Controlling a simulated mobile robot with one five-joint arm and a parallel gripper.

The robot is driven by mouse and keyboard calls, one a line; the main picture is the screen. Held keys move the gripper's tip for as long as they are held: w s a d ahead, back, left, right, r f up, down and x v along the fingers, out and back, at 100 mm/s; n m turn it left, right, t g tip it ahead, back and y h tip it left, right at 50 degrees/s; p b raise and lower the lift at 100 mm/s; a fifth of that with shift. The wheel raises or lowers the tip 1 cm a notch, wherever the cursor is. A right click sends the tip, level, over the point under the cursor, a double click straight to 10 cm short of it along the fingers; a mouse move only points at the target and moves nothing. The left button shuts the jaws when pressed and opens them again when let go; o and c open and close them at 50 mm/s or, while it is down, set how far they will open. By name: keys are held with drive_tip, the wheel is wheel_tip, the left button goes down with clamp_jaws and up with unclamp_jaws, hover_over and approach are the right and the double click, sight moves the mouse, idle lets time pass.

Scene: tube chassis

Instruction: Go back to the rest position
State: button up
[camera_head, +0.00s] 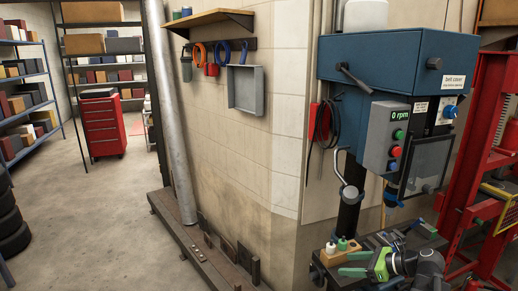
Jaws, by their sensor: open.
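My gripper (348,264) shows at the bottom right, low in front of the drill press. Its green fingers point left and stand apart, with nothing seen between them. The black and green arm behind it is folded low, and its lower part runs out of the picture. A wooden block (334,258) with small green-capped and white bottles sits just beyond the fingers. I cannot tell whether the fingers touch it.
A blue drill press (385,62) with a grey control box (385,138) rises behind my arm. A red frame (487,135) stands at the right. A steel beam (205,250) lies along the wall. A red tool cabinet (101,124) stands farther off; the left floor is open.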

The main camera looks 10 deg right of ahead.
drive_tip(key=s+a+f+n+g+h, duration=0.15)
drive_tip(key=a+n, duration=0.25)
drive_tip(key=a, duration=0.5)
drive_tip(key=a+f+n+g+h+p, duration=0.1)
drive_tip(key=a+f+n+g, duration=0.2)
drive_tip(key=a+n, duration=0.35)
drive_tip(key=s+a+f+n+g+h, duration=0.1)
drive_tip(key=a+f+n+g, duration=0.2)
drive_tip(key=a, duration=0.7)
drive_tip(key=s+d+f+n+h, duration=0.3)
drive_tip(key=d+n+h, duration=0.2)
drive_tip(key=n, duration=0.8)
drive_tip(key=shift+g, duration=0.35)
